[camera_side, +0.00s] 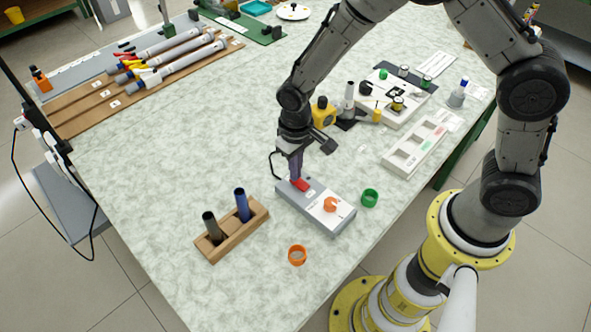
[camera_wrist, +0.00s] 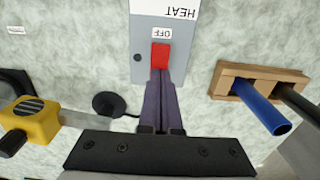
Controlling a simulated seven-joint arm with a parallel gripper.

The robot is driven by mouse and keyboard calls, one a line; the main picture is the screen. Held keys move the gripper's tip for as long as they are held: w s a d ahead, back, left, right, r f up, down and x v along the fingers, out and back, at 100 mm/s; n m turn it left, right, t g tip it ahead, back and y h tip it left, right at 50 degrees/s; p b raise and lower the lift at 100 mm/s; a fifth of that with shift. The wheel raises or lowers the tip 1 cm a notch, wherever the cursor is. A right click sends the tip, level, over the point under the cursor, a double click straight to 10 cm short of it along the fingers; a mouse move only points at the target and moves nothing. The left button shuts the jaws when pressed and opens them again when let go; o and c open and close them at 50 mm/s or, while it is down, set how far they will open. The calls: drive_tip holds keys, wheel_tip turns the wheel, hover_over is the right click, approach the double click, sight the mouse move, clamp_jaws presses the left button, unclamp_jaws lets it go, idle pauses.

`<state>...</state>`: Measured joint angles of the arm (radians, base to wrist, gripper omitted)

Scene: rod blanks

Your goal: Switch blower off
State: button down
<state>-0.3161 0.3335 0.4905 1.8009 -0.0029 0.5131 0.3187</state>
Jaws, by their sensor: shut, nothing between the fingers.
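The blower's control box (camera_side: 321,208) is a grey box on the table with a red rocker switch (camera_side: 301,185) and an orange knob (camera_side: 330,204). In the wrist view the red switch (camera_wrist: 161,56) sits beside an "OFF" label (camera_wrist: 162,33), with a "HEAT" label (camera_wrist: 181,13) further along the box. My gripper (camera_side: 296,180) is shut and empty, pointing down at the switch. In the wrist view its fingertips (camera_wrist: 160,72) are at the near edge of the switch and hide part of it. I cannot tell whether they touch it or which way the rocker is tipped.
A wooden block (camera_side: 232,229) with a dark and a blue rod stands left of the box. An orange ring (camera_side: 297,255) and a green ring (camera_side: 370,197) lie near it. A yellow tape measure (camera_side: 323,112) and a white tray (camera_side: 415,147) are behind.

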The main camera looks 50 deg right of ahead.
drive_tip(key=shift+f, duration=0.25)
drive_tip(key=shift+w+f, duration=0.1)
drive_tip(key=shift+f, duration=0.2)
drive_tip(key=shift+s+r, duration=0.25)
drive_tip(key=shift+s, duration=0.65)
